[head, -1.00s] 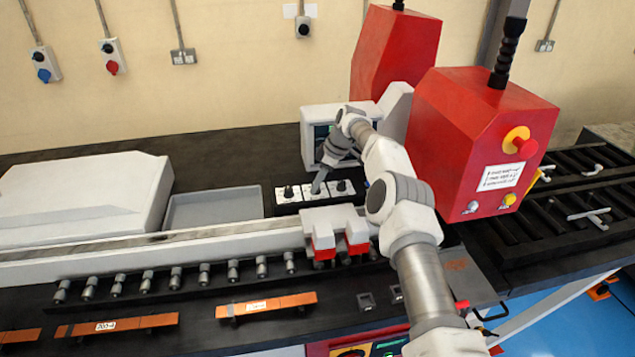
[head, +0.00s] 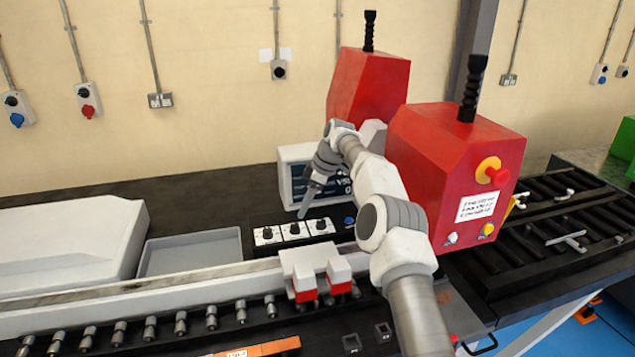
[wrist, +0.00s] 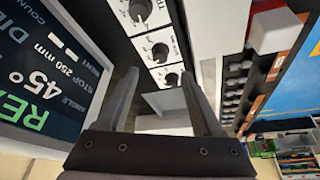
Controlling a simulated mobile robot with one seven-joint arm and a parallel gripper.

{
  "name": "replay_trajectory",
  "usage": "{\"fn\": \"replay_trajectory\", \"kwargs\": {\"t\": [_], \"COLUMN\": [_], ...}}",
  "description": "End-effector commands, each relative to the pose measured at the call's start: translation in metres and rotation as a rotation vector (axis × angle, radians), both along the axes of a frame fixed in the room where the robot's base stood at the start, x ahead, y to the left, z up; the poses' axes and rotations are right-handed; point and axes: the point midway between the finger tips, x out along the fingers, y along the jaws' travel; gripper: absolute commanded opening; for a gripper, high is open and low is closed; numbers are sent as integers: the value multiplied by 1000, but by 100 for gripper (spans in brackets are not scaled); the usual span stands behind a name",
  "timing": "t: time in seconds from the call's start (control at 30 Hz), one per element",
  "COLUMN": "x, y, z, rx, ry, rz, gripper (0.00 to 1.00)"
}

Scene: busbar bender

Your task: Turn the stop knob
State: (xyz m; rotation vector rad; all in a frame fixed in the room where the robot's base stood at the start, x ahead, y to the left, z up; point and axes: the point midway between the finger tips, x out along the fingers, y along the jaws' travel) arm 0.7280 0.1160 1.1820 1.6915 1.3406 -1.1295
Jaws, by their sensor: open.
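Three dark knobs on white plates stand in a row on the black control panel: the left knob (head: 267,233), the middle knob (head: 294,228) and the right knob (head: 320,225). I cannot read which is the stop knob. My gripper (head: 302,214) is above and just behind the middle plate, apart from the knobs. In the wrist view, my gripper (wrist: 160,76) is open and empty. One knob (wrist: 172,79) lies between the fingertips in the picture, with two more knobs (wrist: 160,51) (wrist: 140,10) beyond. The display (wrist: 45,75) shows a 45° angle and a 250 mm stop.
The display housing (head: 290,175) stands close behind the knobs. The red machine housing (head: 450,150) is to the right, beside my arm. Red-and-white clamps (head: 320,280) stand in front. A grey tray (head: 190,252) lies to the left. A blue button (head: 349,220) is right of the knobs.

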Motion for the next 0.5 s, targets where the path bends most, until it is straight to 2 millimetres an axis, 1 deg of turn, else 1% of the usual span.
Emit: {"fn": "replay_trajectory", "kwargs": {"t": [0.03,0.1,0.27,0.5], "x": [-1,-2,-6,-8], "y": [-5,-11,-26,-34], "z": [13,31,70,84], "rx": [0,0,0,-1], "ry": [-4,-3,-1,0], "rz": [-2,-1,1,0], "gripper": [67,67,67,67]}}
